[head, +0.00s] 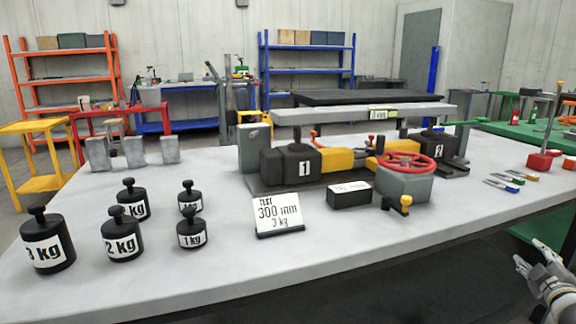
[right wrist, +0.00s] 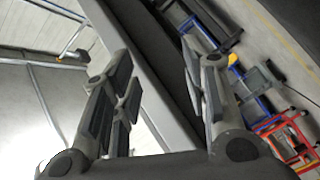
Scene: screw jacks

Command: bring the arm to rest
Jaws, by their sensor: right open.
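My right gripper (head: 529,254) is at the lower right of the head view, beyond the table's front edge and apart from everything on it. In the right wrist view (right wrist: 157,65) its fingers are spread with nothing between them. My left gripper does not show. On the grey table (head: 330,250) stand two screw jacks, jack 1 (head: 289,163) and jack 2 (head: 432,143), under a raised platform (head: 365,113). A red handwheel (head: 407,162) sits on a grey housing in front. A card (head: 278,213) reads 300 mm, 3 kg.
Several black weights (head: 122,235) stand at the table's left, before grey blocks (head: 134,151). A small black box (head: 349,194) stands near the card. Small coloured pieces (head: 502,184) lie on the right. The table's front strip is clear. Shelves stand behind.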

